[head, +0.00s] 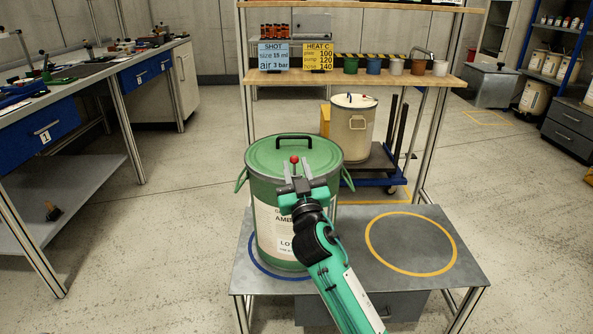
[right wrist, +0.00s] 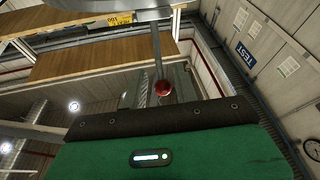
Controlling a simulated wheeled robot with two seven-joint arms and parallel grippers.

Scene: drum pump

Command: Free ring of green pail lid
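The green pail (head: 268,210) stands upright on the grey bench top inside a blue ring marking. Its green lid (head: 270,155) is on, with a black handle (head: 293,138) on top. A red knob (head: 294,159) on a thin stem shows at the near edge of the lid; it also shows in the right wrist view (right wrist: 163,88). My right gripper (head: 297,170) is at the pail's front rim, its two grey fingers apart with the knob between or just beyond them. I cannot tell whether they touch it. The ring's near part is hidden behind the gripper. My left gripper is out of view.
A yellow ring marking (head: 410,214) on the bench top to the right is empty. A cream drum (head: 352,130) stands on a cart behind. A wooden shelf (head: 350,76) with signs and coloured cups spans above. A workbench (head: 90,70) stands at the left.

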